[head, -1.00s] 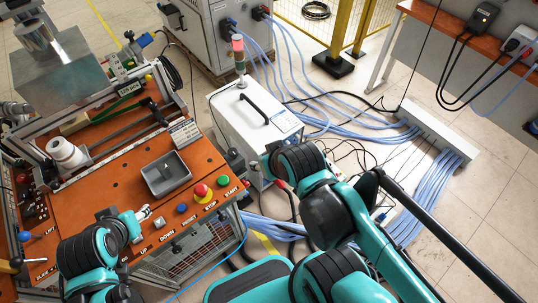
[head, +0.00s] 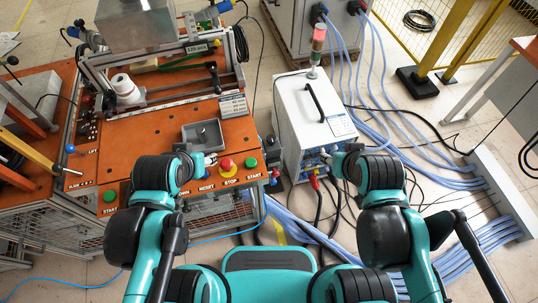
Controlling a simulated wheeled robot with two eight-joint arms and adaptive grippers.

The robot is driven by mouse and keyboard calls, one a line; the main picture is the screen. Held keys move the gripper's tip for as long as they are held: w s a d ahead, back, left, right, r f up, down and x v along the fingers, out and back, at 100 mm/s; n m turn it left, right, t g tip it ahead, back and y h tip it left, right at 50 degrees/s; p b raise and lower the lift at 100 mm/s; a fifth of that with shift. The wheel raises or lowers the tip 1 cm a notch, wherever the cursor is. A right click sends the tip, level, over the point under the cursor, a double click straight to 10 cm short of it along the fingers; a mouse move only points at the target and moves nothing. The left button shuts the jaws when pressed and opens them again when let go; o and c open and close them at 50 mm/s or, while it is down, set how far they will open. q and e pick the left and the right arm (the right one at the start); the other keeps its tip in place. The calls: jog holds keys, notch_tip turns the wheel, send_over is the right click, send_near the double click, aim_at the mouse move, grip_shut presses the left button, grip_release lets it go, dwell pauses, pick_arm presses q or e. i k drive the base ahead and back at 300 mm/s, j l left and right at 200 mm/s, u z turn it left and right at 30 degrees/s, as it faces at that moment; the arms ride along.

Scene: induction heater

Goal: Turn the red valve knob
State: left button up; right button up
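A small red part (head: 314,181) shows low on the front of the white heater unit (head: 303,108). It is too small for me to tell whether it is the valve knob. My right gripper (head: 327,157) is beside the unit's front connector panel, above and to the right of the red part. It is small and partly hidden by its own arm, so its fingers and any contact are unclear. My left gripper (head: 211,158) is over the orange control panel, close to the red stop button (head: 226,164). I cannot make out its finger opening.
A grey tray (head: 203,134) sits on the orange panel (head: 135,143), with a green start button (head: 251,163) near its edge. Dark cables hang below the white unit. Blue hoses (head: 405,165) cover the floor to the right.

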aim_at(275, 173)
jog(key=k+l+u, duration=0.15)
jog(key=l, duration=0.45)
jog(key=k+l+u, duration=0.15)
jog(key=k+l, duration=0.25)
jog(key=l, duration=0.15)
jog(key=k+l+u, duration=0.1)
jog(key=k+l, duration=0.25)
jog(key=l, duration=0.2)
jog(key=k+l+u, duration=0.15)
jog(key=k+l, duration=0.2)
jog(key=l, duration=0.15)
